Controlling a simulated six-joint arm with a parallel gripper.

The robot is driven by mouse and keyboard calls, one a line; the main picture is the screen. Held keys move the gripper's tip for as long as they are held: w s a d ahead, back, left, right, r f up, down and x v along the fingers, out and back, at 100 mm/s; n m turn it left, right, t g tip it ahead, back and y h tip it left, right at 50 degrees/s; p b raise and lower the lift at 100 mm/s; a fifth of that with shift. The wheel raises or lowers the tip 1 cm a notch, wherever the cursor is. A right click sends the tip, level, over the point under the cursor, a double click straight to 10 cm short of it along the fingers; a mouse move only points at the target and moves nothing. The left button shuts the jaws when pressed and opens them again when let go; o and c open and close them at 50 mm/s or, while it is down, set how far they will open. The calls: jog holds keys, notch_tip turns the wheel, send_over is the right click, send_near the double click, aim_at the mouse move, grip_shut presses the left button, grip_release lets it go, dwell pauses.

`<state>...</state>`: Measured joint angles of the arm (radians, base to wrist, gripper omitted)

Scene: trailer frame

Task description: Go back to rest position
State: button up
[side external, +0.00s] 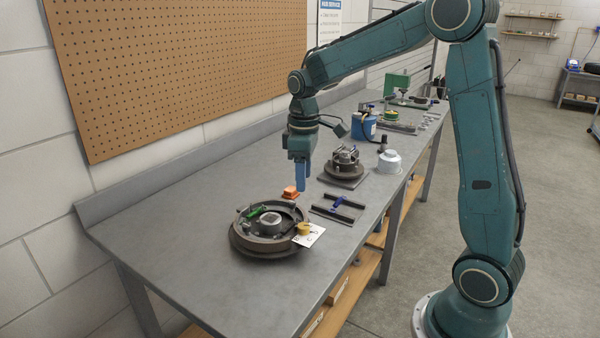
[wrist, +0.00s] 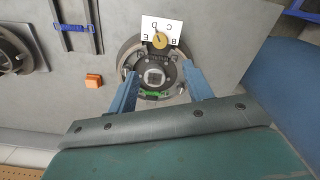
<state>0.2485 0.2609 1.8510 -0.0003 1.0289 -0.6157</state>
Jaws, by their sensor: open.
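My gripper (side external: 300,178) hangs over the bench, pointing down, with its blue fingers above the orange block (side external: 290,192) in the side view. In the wrist view my gripper (wrist: 160,72) has its two blue fingers spread apart, with nothing between them. The round drum assembly (side external: 240,246) lies on the bench below and shows between and beyond the fingers in the wrist view. It carries a green part (side external: 270,217). A white lettered card (side external: 310,237) with a yellow knob (side external: 304,228) sits at its edge. The orange block (wrist: 93,81) lies apart from the fingers.
A black rack with a blue handle (side external: 337,201) and a hub on a plate (side external: 343,172) stand near my gripper. A white domed part (side external: 389,161) and a blue can (side external: 364,125) are farther back. The bench (side external: 160,220) is clear at left; a pegboard wall rises behind it.

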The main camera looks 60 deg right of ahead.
jog(key=shift+s+r, duration=0.1)
jog(key=shift+r, duration=0.15)
jog(key=s+a+r+m+t, duration=0.1)
jog(key=s+a+r+t, duration=0.1)
jog(key=s, duration=0.5)
jog(key=s+a+r+m+t, duration=0.1)
jog(key=s+a+r, duration=0.1)
jog(key=s+a, duration=0.2)
jog(key=s+a+r+m+t, duration=0.2)
jog(key=s+a+r, duration=0.1)
jog(key=s, duration=0.7)
jog(key=shift+s+a+t, duration=0.2)
jog(key=shift+a+t, duration=0.1)
jog(key=shift+a, duration=0.2)
dwell(0.5)
